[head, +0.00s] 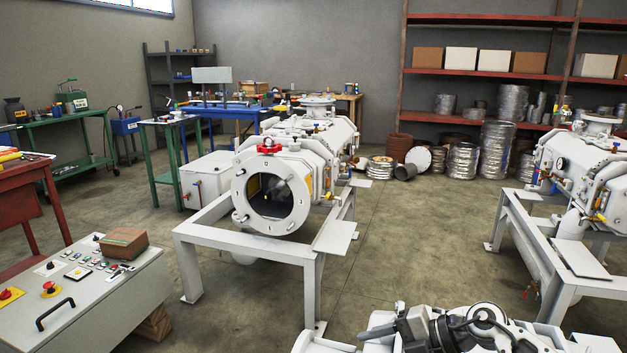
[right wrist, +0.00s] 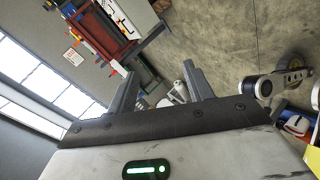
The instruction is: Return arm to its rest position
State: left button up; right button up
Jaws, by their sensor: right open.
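My right gripper (right wrist: 160,70) shows in the right wrist view with its two grey fingers apart. Nothing is held between them; the floor and some small white parts show behind. A white and dark grey arm part (head: 450,328), which looks like my right arm, lies across the bottom of the head view, cut off by the frame edge. My left gripper is in neither view. A white vacuum machine (head: 300,150) with a round front flange (head: 238,192) stands on a white frame in the middle of the head view, apart from the arm.
A grey control panel (head: 100,312) with buttons and a brown block (head: 124,242) is at the lower left. A second white machine (head: 575,170) stands at the right. Red shelves (head: 480,73) and metal rolls line the back. Floor (head: 425,230) between the machines is clear.

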jog(key=s+a+r+m+t+y+p, duration=0.2)
jog(key=s+a+r+m+t+y, duration=0.1)
jog(key=s+a+r+m+t, duration=0.5)
pick_arm(q)
jog(key=p, duration=0.1)
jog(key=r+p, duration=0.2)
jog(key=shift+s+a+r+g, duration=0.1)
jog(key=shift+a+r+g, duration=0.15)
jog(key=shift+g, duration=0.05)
pick_arm(e)
jog(key=s+d+f+m+h, duration=0.5)
jog(key=s+m, duration=0.2)
jog(key=m, duration=0.2)
jog(key=s+d+f+m+h, duration=0.4)
jog(key=s+f+m+h, duration=0.1)
jog(key=m, duration=0.4)
jog(key=shift+s+d+f+h, duration=0.35)
jog(key=shift+s+h, duration=0.15)
jog(key=shift+s, duration=0.4)
